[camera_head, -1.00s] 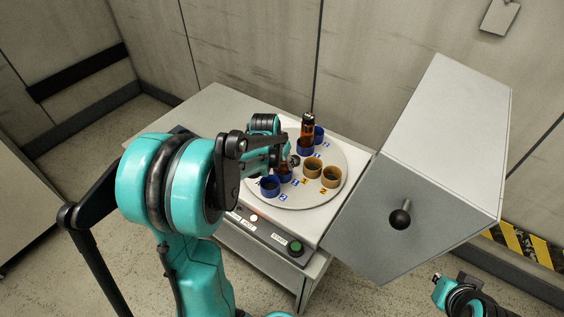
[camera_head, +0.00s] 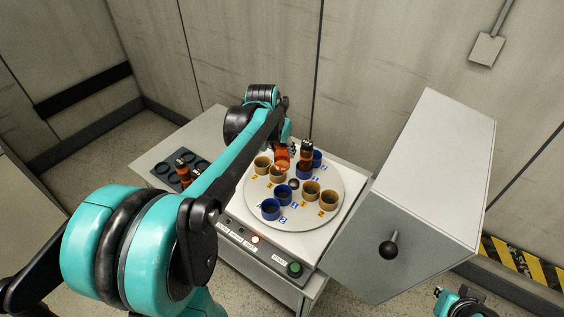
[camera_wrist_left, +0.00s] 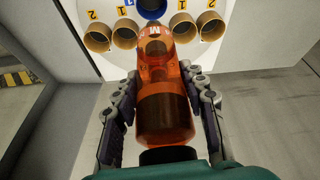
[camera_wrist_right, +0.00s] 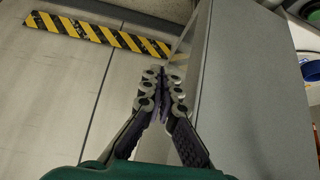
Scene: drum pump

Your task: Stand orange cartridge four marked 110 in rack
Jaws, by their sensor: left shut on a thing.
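My left gripper (camera_head: 287,148) is shut on an orange cartridge (camera_wrist_left: 165,105) and holds it above the turntable (camera_head: 335,170). The cartridge is translucent orange with a dark end; a letter M shows on it in the left wrist view, but no 110 can be read. It also shows in the head view (camera_head: 281,158), partly behind the gripper. The dark rack (camera_head: 162,172) with round holes lies at the table's left; orange-and-black cartridges stand there, partly hidden by my left arm. My right gripper (camera_wrist_right: 161,72) is empty with its fingertips together, beside a grey panel.
Another orange cartridge (camera_head: 306,154) stands in a blue cup on the turntable. Several yellow and blue numbered cups surround it, including a front blue cup (camera_head: 270,209). A large grey hood (camera_head: 415,200) with a black knob stands at the right. A green button (camera_head: 294,268) sits on the front panel.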

